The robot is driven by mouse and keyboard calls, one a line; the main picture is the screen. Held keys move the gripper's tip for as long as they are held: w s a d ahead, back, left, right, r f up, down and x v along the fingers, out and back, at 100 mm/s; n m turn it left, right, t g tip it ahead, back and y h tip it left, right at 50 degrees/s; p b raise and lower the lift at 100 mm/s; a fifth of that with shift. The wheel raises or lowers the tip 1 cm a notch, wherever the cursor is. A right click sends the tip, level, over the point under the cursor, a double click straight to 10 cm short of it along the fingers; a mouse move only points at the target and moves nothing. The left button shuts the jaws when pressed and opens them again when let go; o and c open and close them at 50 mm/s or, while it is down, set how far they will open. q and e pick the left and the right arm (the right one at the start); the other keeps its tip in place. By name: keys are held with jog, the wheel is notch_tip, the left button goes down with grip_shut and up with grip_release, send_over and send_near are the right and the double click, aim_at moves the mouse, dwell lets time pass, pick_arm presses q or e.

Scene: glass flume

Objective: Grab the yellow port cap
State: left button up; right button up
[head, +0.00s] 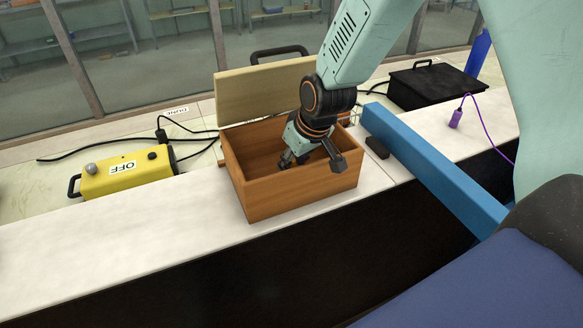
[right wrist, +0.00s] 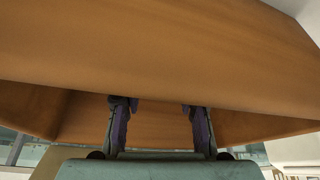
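No yellow port cap can be made out in either view. My right gripper (head: 313,161) reaches down into an open wooden box (head: 302,201) on the white counter, with its fingers spread apart. In the right wrist view the two fingers (right wrist: 156,104) stand apart with nothing seen between them, and the brown wooden wall (right wrist: 160,50) fills most of the picture. The box's front wall hides part of its floor, so I cannot tell what lies there. My left gripper is not in view.
A blue beam (head: 430,165), a small black block (head: 376,147) and a black case (head: 432,84) are to the right. The front counter at left is clear.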

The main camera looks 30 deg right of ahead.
jog(key=c, duration=0.3)
jog(key=shift+w+a, duration=0.15)
jog(key=shift+a, duration=0.05)
jog(key=shift+c, duration=1.2)
jog(key=shift+d, duration=0.2)
jog(key=shift+r, duration=0.2)
